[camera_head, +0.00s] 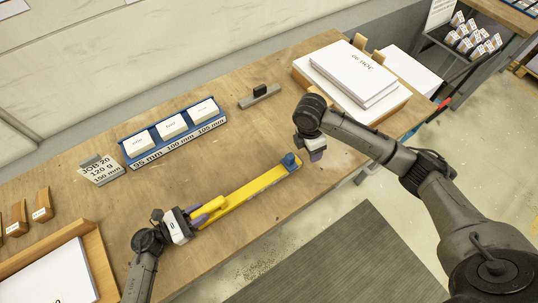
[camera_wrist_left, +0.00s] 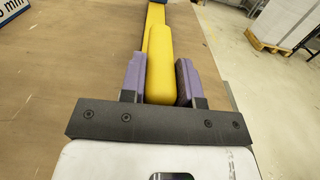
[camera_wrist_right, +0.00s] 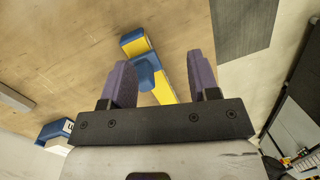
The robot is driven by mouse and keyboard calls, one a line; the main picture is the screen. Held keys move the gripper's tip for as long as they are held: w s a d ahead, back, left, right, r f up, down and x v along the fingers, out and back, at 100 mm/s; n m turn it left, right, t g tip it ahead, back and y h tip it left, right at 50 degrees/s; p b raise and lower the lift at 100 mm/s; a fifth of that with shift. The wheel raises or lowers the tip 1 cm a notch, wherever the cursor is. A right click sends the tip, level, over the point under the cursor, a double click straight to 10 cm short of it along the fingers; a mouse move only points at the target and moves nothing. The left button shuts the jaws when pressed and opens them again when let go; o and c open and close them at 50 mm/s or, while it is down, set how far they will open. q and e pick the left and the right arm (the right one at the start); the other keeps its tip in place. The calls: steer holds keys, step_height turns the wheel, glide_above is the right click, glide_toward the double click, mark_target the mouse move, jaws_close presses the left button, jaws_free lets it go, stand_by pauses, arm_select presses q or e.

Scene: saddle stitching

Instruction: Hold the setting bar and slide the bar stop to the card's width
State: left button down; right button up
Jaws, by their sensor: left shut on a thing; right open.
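The yellow setting bar (camera_head: 250,190) lies on the wooden bench near its front edge, running from lower left to upper right. My left gripper (camera_head: 205,212) is shut on the yellow grip at the bar's near-left end; the grip (camera_wrist_left: 160,72) shows between its purple fingers in the left wrist view. The blue bar stop (camera_head: 291,160) sits near the bar's right end. My right gripper (camera_head: 315,155) is open and empty, just right of the stop. In the right wrist view the stop (camera_wrist_right: 148,68) shows beyond and between the fingers. The card (camera_head: 101,170) reads JOB 20, 120 g, 150 mm.
A blue rack (camera_head: 175,148) labelled 95, 100 and 105 mm holds white blocks behind the bar. A small grey block with a dark knob (camera_head: 260,95) stands further right. Paper stacks (camera_head: 355,72) fill the bench's far right. Bare bench lies between rack and bar.

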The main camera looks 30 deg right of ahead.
mark_target(292, 154)
steer(key=w+r+n+t+y, duration=0.2)
steer(key=w+r+y, duration=0.2)
steer(key=r+y, duration=0.15)
steer(key=x, duration=1.2)
steer(key=shift+s+f, duration=0.4)
steer(key=shift+f, duration=0.05)
steer(key=shift+c, duration=0.3)
jaws_close()
